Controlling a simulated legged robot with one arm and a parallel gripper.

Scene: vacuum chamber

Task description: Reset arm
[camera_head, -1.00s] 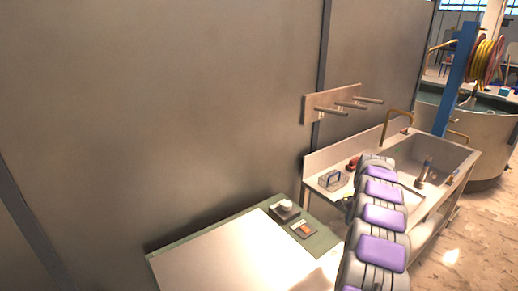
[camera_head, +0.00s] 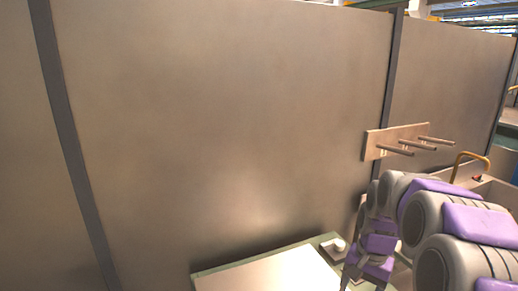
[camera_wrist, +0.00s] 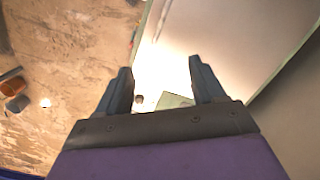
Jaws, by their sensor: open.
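My gripper (camera_wrist: 158,68) is open and empty in the wrist view, its two dark fingers apart. It points down over a table with a bright white top (camera_wrist: 215,35). A small dark round thing (camera_wrist: 138,99) shows between the fingers, too small to name. In the head view my purple and grey arm bends down at the right, and my gripper (camera_head: 349,283) is by the table's right end, partly cut off by the frame edge. The table's white top (camera_head: 265,275) lies at the bottom of the view.
A small block with a white top (camera_head: 337,246) sits at the table's back right corner. A rack with several pegs (camera_head: 400,142) is on the grey wall (camera_head: 220,120). A sink with a brass tap (camera_head: 470,160) is partly hidden behind my arm.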

